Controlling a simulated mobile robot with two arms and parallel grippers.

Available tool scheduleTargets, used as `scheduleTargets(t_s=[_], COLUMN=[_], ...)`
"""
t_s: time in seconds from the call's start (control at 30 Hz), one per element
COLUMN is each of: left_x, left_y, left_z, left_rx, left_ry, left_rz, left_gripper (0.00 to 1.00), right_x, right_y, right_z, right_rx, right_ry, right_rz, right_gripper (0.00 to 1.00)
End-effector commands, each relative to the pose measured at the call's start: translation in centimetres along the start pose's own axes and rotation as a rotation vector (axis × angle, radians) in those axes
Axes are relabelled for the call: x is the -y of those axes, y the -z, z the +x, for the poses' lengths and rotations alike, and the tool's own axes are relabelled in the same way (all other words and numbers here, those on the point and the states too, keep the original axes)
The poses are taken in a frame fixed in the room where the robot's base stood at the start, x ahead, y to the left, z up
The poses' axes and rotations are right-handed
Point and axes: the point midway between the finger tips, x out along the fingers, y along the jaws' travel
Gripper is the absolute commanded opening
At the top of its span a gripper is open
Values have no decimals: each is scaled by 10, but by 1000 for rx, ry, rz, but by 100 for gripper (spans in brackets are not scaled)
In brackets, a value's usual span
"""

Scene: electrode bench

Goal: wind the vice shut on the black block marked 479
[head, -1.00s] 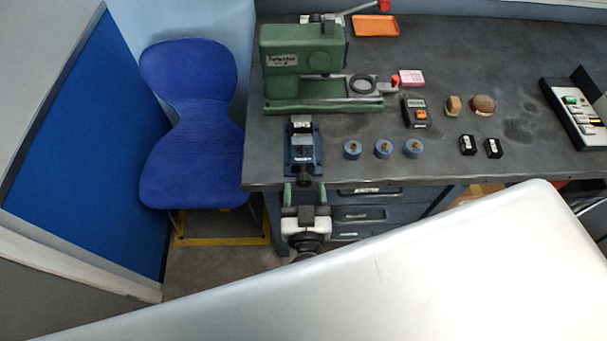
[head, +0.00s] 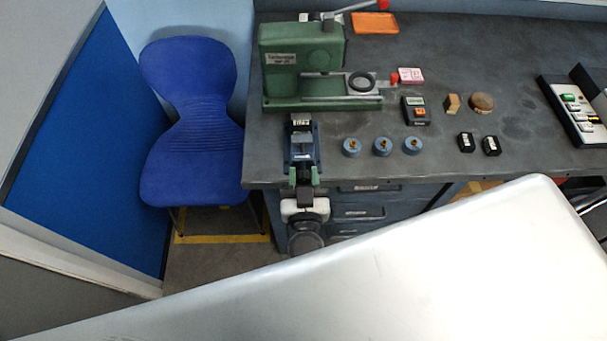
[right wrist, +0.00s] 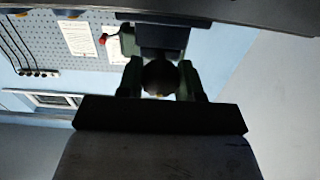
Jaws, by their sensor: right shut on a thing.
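The blue vice (head: 303,158) stands at the bench's front edge, its screw end toward me. A black block (head: 300,119) with a pale label sits at the vice's far end, between the jaws as far as I can tell; its number is too small to read. My right gripper (head: 304,177) is at the near end of the vice, its green fingers shut on the vice's screw knob. In the right wrist view the dark round knob (right wrist: 160,77) sits between the two fingers. My left gripper is not in view.
Two more black blocks (head: 466,142) (head: 491,146) lie on the bench (head: 540,165) at the right. A blue chair (head: 190,120) stands left.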

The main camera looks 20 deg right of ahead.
Motion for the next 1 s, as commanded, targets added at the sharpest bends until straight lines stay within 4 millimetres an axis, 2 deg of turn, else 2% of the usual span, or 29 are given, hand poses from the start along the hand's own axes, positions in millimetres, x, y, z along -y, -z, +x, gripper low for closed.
scheduleTargets(t_s=[0.37, 1.0], left_x=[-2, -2], left_y=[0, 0], left_z=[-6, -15], left_rx=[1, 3], left_ry=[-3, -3], left_rz=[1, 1], left_gripper=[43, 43], right_x=[0, -2], right_y=[0, -2], right_z=[-1, -1], right_rx=[4, 4], right_ry=[-2, -4], right_rz=[116, 697], right_gripper=[12, 12])
